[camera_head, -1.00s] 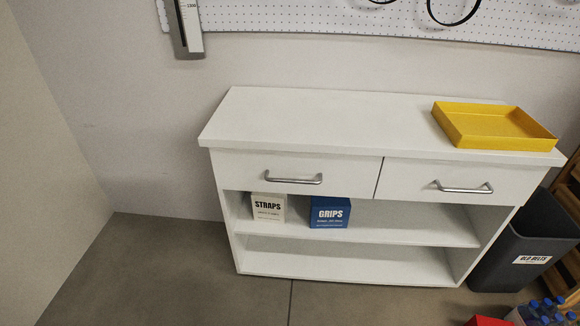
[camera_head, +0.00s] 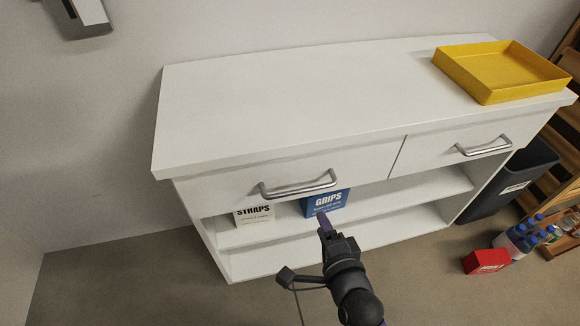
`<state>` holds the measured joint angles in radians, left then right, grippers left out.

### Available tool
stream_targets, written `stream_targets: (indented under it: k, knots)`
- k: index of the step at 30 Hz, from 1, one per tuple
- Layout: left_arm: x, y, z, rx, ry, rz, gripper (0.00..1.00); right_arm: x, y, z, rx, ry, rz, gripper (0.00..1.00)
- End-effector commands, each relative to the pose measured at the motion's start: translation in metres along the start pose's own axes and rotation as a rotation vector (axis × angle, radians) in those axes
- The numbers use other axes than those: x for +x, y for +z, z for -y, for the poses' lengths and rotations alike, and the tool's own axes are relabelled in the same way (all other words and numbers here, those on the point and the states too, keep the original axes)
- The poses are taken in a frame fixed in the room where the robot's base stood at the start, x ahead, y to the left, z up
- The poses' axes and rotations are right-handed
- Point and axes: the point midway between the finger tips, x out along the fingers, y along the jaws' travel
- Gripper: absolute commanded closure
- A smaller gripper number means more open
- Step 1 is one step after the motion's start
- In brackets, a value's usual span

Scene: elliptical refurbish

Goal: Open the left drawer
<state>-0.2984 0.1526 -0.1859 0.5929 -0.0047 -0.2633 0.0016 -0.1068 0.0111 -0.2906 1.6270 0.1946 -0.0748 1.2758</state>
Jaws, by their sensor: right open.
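The left drawer (camera_head: 230,187) is the wide white front at the left of the cabinet, and it is shut. Its silver bar handle (camera_head: 298,188) runs across the lower part of the front. My right gripper (camera_head: 324,222) is below and slightly right of this handle, in front of the open shelf and the blue box. It is open and apart from the handle, with nothing seen in it; its fingers are seen nearly edge-on. My left gripper is not in view.
A yellow tray (camera_head: 478,96) sits on the cabinet top (camera_head: 290,100). The right drawer (camera_head: 430,152) is shut. A STRAPS box (camera_head: 254,216) and a blue GRIPS box (camera_head: 325,201) stand on the shelf. A dark bin (camera_head: 500,190), bottles (camera_head: 521,238) and a red box (camera_head: 487,261) are at right.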

Motion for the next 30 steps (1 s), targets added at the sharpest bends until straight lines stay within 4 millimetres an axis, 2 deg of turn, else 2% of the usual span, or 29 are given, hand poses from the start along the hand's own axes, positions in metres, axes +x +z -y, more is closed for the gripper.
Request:
stream_targets:
  k: [2,5,12,15,20,27,29,30]
  knots:
    - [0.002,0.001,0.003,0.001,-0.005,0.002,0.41,0.003,0.001,0.010,0.035,-0.030,-0.001,0.50]
    - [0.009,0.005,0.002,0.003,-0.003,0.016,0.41,0.015,0.001,0.011,0.046,-0.039,-0.002,0.50]
    - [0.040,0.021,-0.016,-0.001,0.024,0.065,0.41,0.073,0.001,0.008,0.043,-0.034,0.000,0.50]
    - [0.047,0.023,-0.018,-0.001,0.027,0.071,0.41,0.089,0.001,0.010,0.042,-0.034,0.000,0.50]
    - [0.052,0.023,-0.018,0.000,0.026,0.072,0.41,0.100,0.001,0.013,0.041,-0.033,0.000,0.50]
    - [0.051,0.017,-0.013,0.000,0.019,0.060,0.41,0.101,0.001,0.015,0.040,-0.033,-0.001,0.50]
    - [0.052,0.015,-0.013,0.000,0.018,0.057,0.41,0.101,0.001,0.015,0.040,-0.033,-0.001,0.60]
    - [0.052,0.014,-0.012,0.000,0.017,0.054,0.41,0.101,0.001,0.015,0.040,-0.033,-0.001,0.69]
